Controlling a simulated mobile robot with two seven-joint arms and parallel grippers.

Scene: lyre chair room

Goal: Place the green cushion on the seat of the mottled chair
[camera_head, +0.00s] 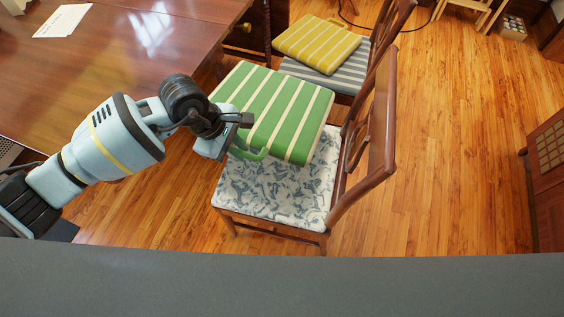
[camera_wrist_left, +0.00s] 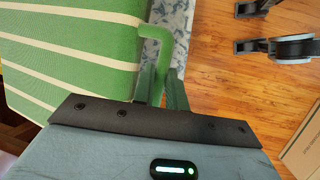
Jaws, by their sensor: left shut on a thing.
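The green cushion (camera_head: 272,108) with cream stripes has a green handle loop on its near side. It is over the back part of the seat of the mottled chair (camera_head: 272,197), whose seat is white with blue-grey blotches. My left gripper (camera_head: 240,145) is shut on the cushion's handle. In the left wrist view the handle (camera_wrist_left: 178,45) runs between the fingers (camera_wrist_left: 163,88), with the cushion (camera_wrist_left: 70,50) to the left and a strip of mottled seat (camera_wrist_left: 172,18) behind. I cannot tell whether the cushion touches the seat. My right gripper is not in view.
A glossy wooden table (camera_head: 110,75) fills the left, with papers (camera_head: 62,20) on it. Behind stands a striped chair (camera_head: 330,78) with a yellow striped cushion (camera_head: 317,44). The mottled chair's wooden back (camera_head: 382,130) rises on the right. Wood floor (camera_head: 455,150) is clear further right.

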